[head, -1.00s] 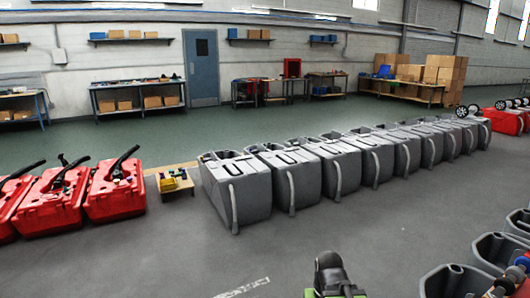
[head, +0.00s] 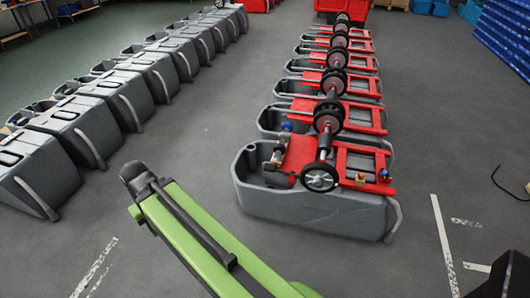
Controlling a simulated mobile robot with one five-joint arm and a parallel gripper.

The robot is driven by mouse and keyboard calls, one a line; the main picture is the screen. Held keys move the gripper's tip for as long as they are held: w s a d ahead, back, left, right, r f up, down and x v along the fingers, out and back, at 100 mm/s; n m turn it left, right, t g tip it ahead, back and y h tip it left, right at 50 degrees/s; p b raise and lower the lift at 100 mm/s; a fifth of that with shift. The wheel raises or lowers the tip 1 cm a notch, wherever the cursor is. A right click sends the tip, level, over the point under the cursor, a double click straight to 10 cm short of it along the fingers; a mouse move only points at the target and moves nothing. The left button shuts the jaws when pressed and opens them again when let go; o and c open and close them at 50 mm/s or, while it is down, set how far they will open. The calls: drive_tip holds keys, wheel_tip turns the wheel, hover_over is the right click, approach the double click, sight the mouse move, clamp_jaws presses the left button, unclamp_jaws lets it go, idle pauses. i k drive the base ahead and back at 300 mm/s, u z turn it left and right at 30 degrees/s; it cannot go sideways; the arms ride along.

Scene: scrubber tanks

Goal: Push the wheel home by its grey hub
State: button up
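The nearest grey tank (head: 310,212) in the right row carries a red frame (head: 358,160) with an axle (head: 324,146) across it. A black wheel (head: 319,178) with a pale grey hub sits at the axle's near end. A second black wheel (head: 328,117) is at the far end. I cannot tell whether either wheel is fully seated. My green arm (head: 215,245) crosses the lower left, its black joint left of the tank and apart from it. No gripper fingers show.
More tanks with red frames and wheels recede behind the nearest one. A row of grey tanks (head: 85,125) stands at left, with a clear floor aisle between. Blue stacks (head: 500,35) stand at upper right. A thin black cable (head: 508,183) lies on the floor at right.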

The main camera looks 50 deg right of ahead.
sight(320, 181)
drive_tip(key=z, duration=1.85)
drive_tip(key=k, duration=0.9)
drive_tip(key=z, duration=0.05)
drive_tip(key=i, duration=0.9)
drive_tip(key=z, duration=0.05)
